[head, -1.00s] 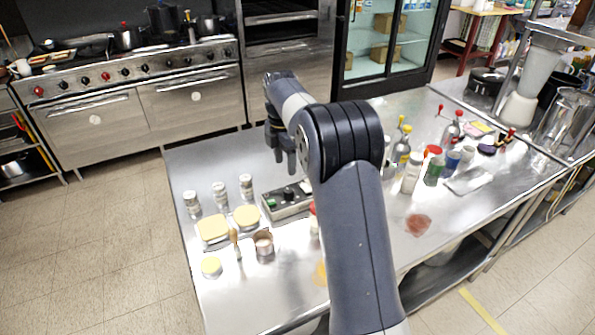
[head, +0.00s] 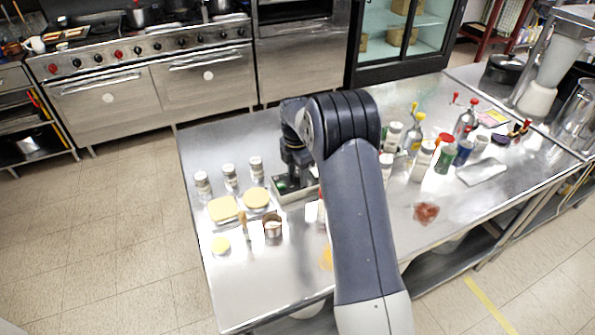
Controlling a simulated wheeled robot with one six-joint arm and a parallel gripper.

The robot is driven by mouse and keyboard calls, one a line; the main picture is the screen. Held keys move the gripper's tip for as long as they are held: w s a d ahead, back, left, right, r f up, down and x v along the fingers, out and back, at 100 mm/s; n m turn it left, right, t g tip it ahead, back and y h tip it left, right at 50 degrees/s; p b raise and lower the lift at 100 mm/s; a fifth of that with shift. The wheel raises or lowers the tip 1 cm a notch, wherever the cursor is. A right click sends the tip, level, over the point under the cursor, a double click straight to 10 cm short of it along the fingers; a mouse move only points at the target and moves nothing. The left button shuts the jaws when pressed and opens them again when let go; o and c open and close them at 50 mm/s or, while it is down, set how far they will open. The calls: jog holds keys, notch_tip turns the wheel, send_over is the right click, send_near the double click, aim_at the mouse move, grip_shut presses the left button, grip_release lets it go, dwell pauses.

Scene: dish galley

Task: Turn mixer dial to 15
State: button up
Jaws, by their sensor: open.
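A low grey control box (head: 287,197) with a small green button (head: 282,186) at its left end stands on the steel table. The mixer dial cannot be told apart on it, as my gripper and arm cover most of its top. My gripper (head: 296,178) is open and points down right at the box, over its middle. Whether the fingers touch a knob or are around it cannot be seen. The number on the dial is not readable.
Bottles (head: 425,160) and a blender (head: 550,85) stand to the right.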

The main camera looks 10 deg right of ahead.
jog(key=shift+c, duration=0.3)
jog(key=c, duration=0.9)
jog(key=shift+m, duration=0.3)
